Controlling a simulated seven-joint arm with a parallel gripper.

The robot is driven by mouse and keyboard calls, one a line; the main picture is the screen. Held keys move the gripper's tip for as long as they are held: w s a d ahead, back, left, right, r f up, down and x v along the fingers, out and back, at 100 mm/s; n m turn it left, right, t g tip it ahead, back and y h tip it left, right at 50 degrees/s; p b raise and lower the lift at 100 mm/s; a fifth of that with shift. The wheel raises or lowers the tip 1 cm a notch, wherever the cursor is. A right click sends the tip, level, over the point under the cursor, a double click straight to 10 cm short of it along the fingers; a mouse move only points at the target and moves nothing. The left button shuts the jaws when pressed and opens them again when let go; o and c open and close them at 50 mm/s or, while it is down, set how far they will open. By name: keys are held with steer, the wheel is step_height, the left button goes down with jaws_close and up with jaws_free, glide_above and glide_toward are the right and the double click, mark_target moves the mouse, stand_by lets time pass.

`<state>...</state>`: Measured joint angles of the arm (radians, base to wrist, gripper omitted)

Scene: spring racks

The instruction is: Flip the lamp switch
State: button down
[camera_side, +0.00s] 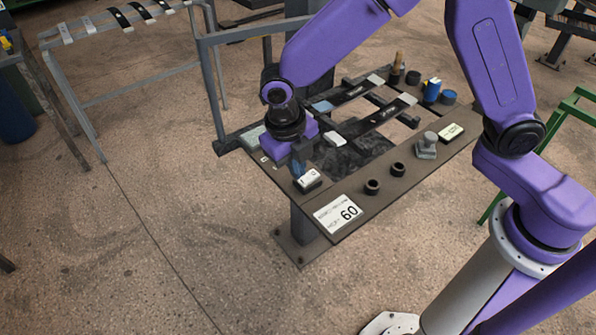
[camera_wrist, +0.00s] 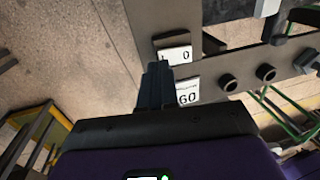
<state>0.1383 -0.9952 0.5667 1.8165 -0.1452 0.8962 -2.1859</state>
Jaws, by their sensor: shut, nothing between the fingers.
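The lamp switch, a white rocker marked with a line and a 0 (camera_side: 308,180), sits near the front left edge of the worktable. It also shows in the wrist view (camera_wrist: 175,55), just beyond the fingertips. My gripper (camera_side: 298,168) points down just behind the switch in the side view, with its dark fingers shut and empty. In the wrist view the fingers (camera_wrist: 156,72) end close beside the switch's left part. I cannot tell whether they touch it. No lit lamp can be made out.
A white card reading 60 (camera_side: 338,213) lies at the table's front corner. Two black rings (camera_side: 373,187) and a grey knob (camera_side: 427,146) stand along the right side. Black spring racks (camera_side: 372,118) lie behind. Open floor lies left of the table.

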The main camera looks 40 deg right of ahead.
mark_target(300, 182)
steer(key=shift+d+f, duration=0.25)
steer(key=shift+f, duration=1)
steer(key=shift+a+f+h, duration=0.15)
steer(key=shift+f+h, duration=0.25)
steer(key=shift+h, duration=0.1)
steer(key=shift+r, duration=0.2)
steer(key=shift+r, duration=0.7)
steer(key=shift+r, duration=0.1)
steer(key=a+r, duration=0.6)
steer(key=r, duration=0.6)
steer(key=shift+a, duration=0.4)
